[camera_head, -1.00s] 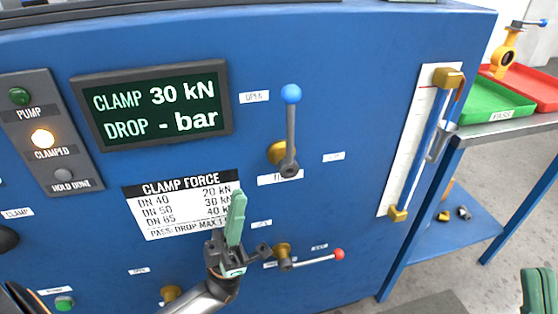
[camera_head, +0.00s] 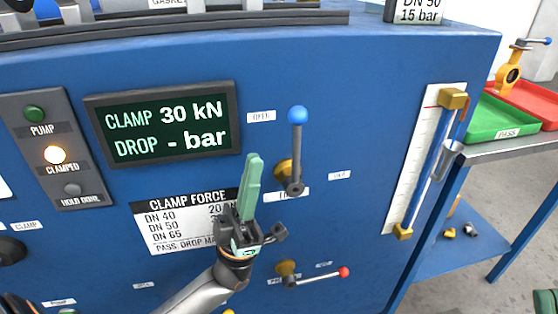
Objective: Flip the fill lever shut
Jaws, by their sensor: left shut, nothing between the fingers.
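The blue-knobbed lever (camera_head: 297,150) stands upright on its brass valve on the blue panel. Its knob is at the top, beside the OPEN label (camera_head: 261,117); another label (camera_head: 340,175) is to its right. The label beneath it is partly covered and hard to read, so I cannot confirm it is the fill lever. My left gripper (camera_head: 250,185) is shut and empty, its green fingers pointing up, to the left of the lever's lower end and apart from it in the picture. Green fingers of my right gripper (camera_head: 545,303) show only partly at the lower right corner.
A red-knobbed lever (camera_head: 318,276) points right below the blue one. The display (camera_head: 160,121) reads CLAMP 30 kN, and the CLAMPED lamp (camera_head: 55,155) is lit. A gauge tube (camera_head: 430,165) is at the panel's right. A green tray (camera_head: 500,118) is on the side table.

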